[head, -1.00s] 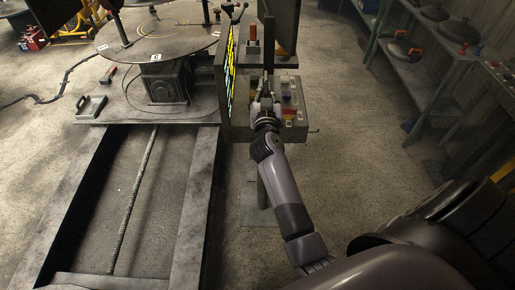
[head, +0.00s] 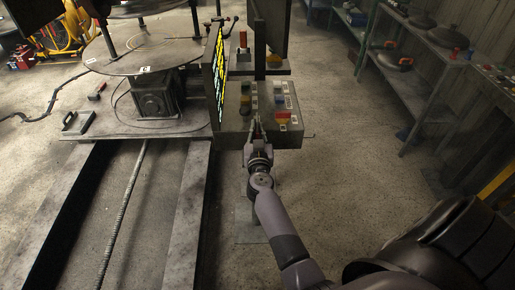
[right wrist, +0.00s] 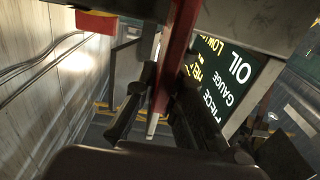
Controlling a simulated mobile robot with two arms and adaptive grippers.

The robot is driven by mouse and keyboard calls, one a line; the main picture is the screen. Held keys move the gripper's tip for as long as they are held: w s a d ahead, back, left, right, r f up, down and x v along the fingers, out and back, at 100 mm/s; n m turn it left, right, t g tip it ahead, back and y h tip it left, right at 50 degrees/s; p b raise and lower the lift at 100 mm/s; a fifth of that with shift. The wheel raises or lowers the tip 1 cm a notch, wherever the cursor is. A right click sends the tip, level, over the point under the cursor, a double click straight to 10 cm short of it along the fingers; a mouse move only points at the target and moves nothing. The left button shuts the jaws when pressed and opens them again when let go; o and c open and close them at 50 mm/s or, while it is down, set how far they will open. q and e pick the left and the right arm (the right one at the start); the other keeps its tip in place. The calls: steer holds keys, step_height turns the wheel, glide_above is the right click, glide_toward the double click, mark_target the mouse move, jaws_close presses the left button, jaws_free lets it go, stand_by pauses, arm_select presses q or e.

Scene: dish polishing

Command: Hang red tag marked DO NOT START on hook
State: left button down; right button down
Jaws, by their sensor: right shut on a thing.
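My right gripper (head: 257,132) is in front of the control box (head: 237,128), its fingertips close to the box's front. In the right wrist view its fingers (right wrist: 160,100) are shut on the red tag (right wrist: 178,52), which shows nearly edge-on as a narrow red strip; its lettering cannot be read. In the head view the tag cannot be made out at the fingertips. A thin hook (head: 311,135) sticks out from the right side of the control box, apart from the gripper. My left gripper is not in view.
The control box carries several coloured buttons and a red block (head: 283,116). A screen with yellow and green text (head: 219,75) stands at its left. A round metal table (head: 140,55) is at the left, and shelves (head: 420,75) stand at the right. The floor right of the box is clear.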

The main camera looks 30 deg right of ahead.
steer(key=shift+f+b, duration=0.8)
steer(key=shift+f, duration=1.4)
steer(key=shift+f, duration=0.25)
steer(key=c, duration=1.7)
jaws_free()
steer(key=shift+r, duration=0.1)
